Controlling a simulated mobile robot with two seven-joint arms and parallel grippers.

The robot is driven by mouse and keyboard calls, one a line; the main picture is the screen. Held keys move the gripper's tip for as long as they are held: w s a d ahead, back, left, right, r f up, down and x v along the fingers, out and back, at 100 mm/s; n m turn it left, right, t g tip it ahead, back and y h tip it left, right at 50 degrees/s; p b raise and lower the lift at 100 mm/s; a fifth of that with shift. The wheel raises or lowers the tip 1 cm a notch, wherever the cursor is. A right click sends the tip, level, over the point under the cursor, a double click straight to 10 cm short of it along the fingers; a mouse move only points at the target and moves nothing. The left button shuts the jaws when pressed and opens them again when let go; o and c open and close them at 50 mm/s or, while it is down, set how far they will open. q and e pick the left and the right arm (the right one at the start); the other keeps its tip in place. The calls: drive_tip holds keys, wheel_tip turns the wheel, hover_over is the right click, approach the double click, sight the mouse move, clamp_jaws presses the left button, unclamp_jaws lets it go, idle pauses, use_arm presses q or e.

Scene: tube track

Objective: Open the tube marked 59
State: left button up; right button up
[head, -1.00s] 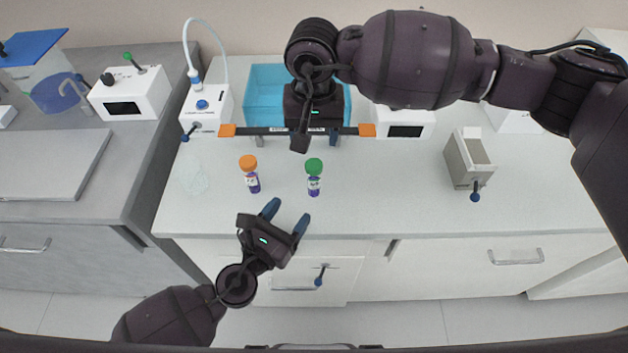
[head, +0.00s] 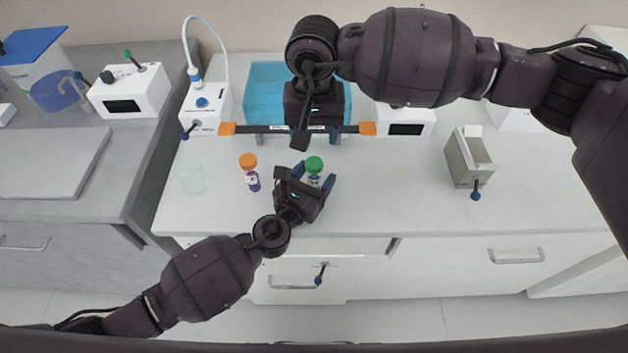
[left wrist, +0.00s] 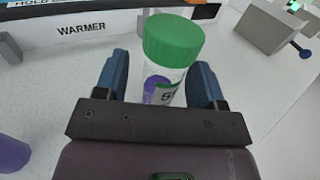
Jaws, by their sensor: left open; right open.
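A tube with a green cap (head: 314,165) stands upright on the bench. In the left wrist view this green-capped tube (left wrist: 172,45) has purple contents and a label only partly visible, so its number cannot be read. My left gripper (head: 313,177) is open, with its blue fingers on either side of the tube; the gap beside it also shows in the left wrist view (left wrist: 160,82). A second tube with an orange cap (head: 249,163) stands to the left, its label too small to read. My right gripper (head: 316,112) is open above the bar behind; its fingers are partly hidden.
A dark bar with orange ends (head: 240,129) spans behind the tubes, before a blue bin (head: 268,85). A clear vessel (head: 192,177) stands left. A grey box with a blue-knobbed lever (head: 470,158) stands right. The bench between it and the tubes is clear.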

use_arm(q)
clamp_jaws()
idle(0.3)
